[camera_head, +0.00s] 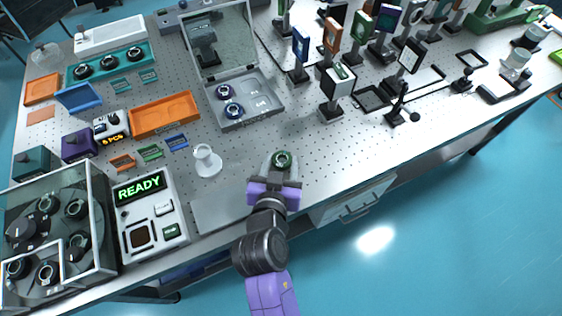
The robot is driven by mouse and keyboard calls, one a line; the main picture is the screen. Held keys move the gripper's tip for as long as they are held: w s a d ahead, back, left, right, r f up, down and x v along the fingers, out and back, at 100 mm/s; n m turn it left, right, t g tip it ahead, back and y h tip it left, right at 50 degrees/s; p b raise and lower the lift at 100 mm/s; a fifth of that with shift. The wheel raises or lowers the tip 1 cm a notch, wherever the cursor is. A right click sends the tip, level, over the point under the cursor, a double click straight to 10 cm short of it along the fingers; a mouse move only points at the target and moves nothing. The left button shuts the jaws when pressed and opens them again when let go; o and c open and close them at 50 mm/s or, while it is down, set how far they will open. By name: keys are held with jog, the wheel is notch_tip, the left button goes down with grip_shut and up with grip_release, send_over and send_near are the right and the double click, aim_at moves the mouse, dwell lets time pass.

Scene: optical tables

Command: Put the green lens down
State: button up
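The green lens (282,159) is a small dark round piece with a green ring. It sits at the tip of my gripper (281,164), between the fingers, over the front part of the perforated optical table (330,172). My gripper comes in from the front edge and appears shut on the lens. The fingers and purple wrist hide part of the lens's surroundings. I cannot tell how far the lens is above the table top.
A white pedestal (207,162) stands to the left of my gripper, with a flat grey plate (218,211) in front of it. An open case (252,103) with blue-ringed lenses is behind. A READY device (150,215) stands left. Mounted optics crowd the back right. Bare table lies right of my gripper.

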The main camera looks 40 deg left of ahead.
jog(key=shift+o, duration=1.4)
jog(key=shift+r, duration=0.1)
jog(key=shift+s+r, duration=0.1)
jog(key=shift+r, duration=0.05)
jog(key=v, duration=1.1)
jog(key=shift+s+d+r+b, duration=0.1)
jog(key=shift+s+d+b, duration=0.1)
jog(key=shift+s+b, duration=0.15)
